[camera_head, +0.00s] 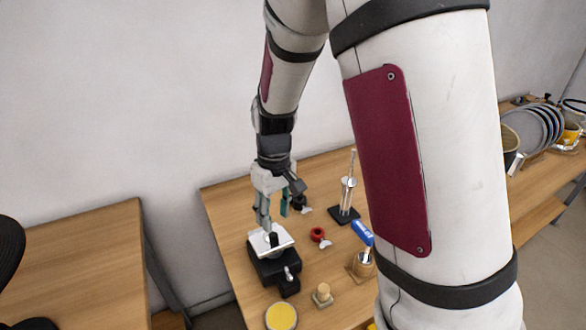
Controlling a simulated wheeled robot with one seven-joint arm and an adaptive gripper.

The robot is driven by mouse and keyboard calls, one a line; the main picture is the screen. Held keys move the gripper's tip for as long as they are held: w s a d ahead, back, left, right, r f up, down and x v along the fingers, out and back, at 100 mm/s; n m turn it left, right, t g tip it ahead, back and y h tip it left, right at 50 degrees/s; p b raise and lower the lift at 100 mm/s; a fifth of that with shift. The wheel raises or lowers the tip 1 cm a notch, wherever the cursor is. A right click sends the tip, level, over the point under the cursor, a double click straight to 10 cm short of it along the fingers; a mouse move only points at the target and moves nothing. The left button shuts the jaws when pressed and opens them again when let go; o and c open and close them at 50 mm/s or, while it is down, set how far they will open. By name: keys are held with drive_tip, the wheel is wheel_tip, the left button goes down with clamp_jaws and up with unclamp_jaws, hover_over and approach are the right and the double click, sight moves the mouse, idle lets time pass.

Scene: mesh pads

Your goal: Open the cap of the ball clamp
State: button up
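The black block with a white top plate (270,258) stands on the table at its left. A dark upright knob sits on the plate, and a small grey lever shows at its front right; I take this for the ball clamp, but cannot be sure. My gripper (273,217) points down just above the plate. Its two fingers appear apart, with nothing visible between them. Whether a fingertip touches the plate or knob, I cannot tell. The cap cannot be clearly told apart at this size, and the plate appears tilted.
A small red ring-shaped part (318,235), a metal rod on a black base (347,200) and a blue-handled tool (362,232) stand to the right. A wooden knob (323,294) and a yellow disc (281,317) are in front. Plates (530,128) stand far right. My arm hides much of the table.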

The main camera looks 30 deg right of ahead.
drive_tip(key=s+r+t+p, duration=0.1)
drive_tip(key=s+r, duration=0.4)
drive_tip(key=r, duration=0.4)
drive_tip(key=s+r+m+t, duration=0.1)
drive_tip(key=s+r, duration=0.4)
drive_tip(key=r, duration=0.4)
drive_tip(key=shift+a+r+t+p, duration=0.2)
drive_tip(key=shift+r+t+p, duration=0.05)
drive_tip(key=shift+t+p, duration=0.1)
drive_tip(key=shift+y, duration=0.3)
drive_tip(key=m+g+h+p, duration=0.2)
drive_tip(key=m+g+p, duration=0.2)
drive_tip(key=m, duration=0.7)
hover_over(272, 234)
drive_tip(key=w+a, duration=0.2)
wheel_tip(272, 234, down, 12)
drive_tip(key=f+p, duration=0.1)
drive_tip(key=f, duration=0.3)
drive_tip(key=s+d+f, duration=0.1)
drive_tip(key=f, duration=0.4)
drive_tip(key=s+d+f+p, duration=0.1)
drive_tip(key=f, duration=0.3)
drive_tip(key=shift+s+f+p, duration=0.1)
drive_tip(key=shift+f+p, duration=0.2)
drive_tip(key=shift+f, duration=0.1)
drive_tip(key=shift+c, duration=0.5)
